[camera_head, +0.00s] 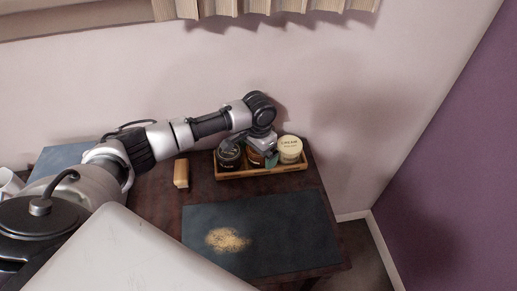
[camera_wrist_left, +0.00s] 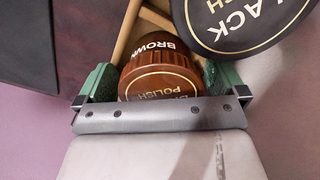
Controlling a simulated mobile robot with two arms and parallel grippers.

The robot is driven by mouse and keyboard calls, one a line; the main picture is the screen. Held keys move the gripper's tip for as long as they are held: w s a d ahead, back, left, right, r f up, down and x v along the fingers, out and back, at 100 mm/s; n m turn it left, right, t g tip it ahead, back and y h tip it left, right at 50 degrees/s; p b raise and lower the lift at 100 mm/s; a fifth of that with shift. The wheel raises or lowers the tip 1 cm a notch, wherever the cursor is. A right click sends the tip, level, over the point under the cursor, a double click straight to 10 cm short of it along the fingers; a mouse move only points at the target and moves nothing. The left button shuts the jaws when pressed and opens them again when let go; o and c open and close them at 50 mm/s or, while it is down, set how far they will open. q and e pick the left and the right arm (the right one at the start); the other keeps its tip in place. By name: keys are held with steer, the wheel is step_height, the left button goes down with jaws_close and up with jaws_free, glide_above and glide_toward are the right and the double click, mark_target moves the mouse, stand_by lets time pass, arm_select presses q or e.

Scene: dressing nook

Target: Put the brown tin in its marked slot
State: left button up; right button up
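The brown tin (camera_head: 256,157) is at the middle of a wooden tray (camera_head: 262,173) in the head view, partly covered by my left gripper (camera_head: 265,153). In the left wrist view the brown tin (camera_wrist_left: 160,78) fills the space between the green fingertips of my left gripper (camera_wrist_left: 160,85), which look closed against its sides. "BROWN" and "POLISH" show on it. Whether its base touches the tray floor cannot be told. The marked slot itself is hidden. My right gripper is not in view.
A black tin (camera_head: 229,157) stands in the tray to the left, close to the gripper. A cream tin (camera_head: 290,149) stands to the right. A dark mat (camera_head: 290,225) with a tan patch lies in front.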

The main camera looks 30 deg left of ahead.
arm_select(q)
step_height(320, 180, up, 12)
steer(key=shift+r, duration=0.2)
stand_by(0.4)
stand_by(0.4)
